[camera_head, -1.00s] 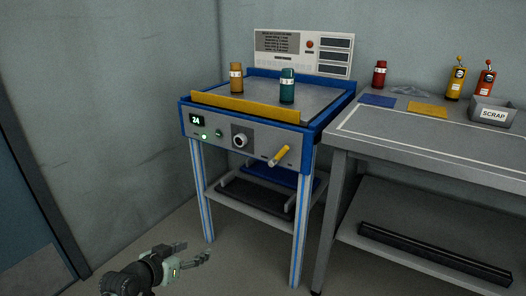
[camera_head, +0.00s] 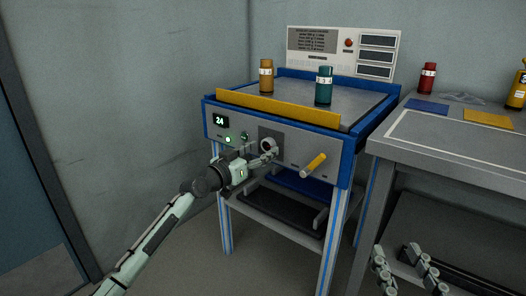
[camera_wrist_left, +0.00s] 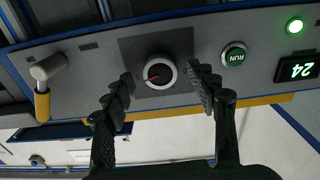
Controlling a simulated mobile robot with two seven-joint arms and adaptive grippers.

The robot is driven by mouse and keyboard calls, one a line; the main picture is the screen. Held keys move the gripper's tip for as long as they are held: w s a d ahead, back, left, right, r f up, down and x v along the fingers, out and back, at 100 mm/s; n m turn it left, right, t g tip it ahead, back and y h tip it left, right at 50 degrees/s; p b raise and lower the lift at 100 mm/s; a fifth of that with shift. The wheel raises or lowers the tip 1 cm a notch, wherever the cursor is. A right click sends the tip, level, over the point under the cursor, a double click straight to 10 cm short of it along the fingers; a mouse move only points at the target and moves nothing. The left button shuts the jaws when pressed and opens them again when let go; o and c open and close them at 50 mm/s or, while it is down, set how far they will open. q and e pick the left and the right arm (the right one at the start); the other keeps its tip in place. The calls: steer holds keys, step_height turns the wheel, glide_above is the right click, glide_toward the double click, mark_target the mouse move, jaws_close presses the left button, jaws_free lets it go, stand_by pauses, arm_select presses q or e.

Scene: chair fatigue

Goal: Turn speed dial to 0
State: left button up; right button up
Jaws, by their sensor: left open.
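The speed dial (camera_head: 268,146) is a round knob with a pale rim on a dark plate of the machine's front panel. In the left wrist view, the dial (camera_wrist_left: 160,71) has a dark face and a red pointer line. My left gripper (camera_head: 262,155) is at the panel in front of it. In the left wrist view, the open fingers of my left gripper (camera_wrist_left: 158,73) stand on either side of the dial, with gaps showing. Contact cannot be told. My right gripper (camera_head: 404,268) is at the lower right, fingers apart and empty, away from the dial.
Beside the dial are a RUN button (camera_wrist_left: 234,54), a lit green lamp (camera_wrist_left: 294,25), a display reading 24 (camera_wrist_left: 297,68) and a yellow-handled lever (camera_head: 313,166). An orange bottle (camera_head: 266,77) and a teal bottle (camera_head: 324,86) stand on top. A grey workbench (camera_head: 440,150) is right.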

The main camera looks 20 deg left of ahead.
arm_select(q)
steer(key=shift+w+d, duration=0.2)
steer(key=shift+w, duration=0.25)
steer(key=shift+c, duration=0.6)
steer(key=c, duration=1)
steer(key=shift+c, duration=0.2)
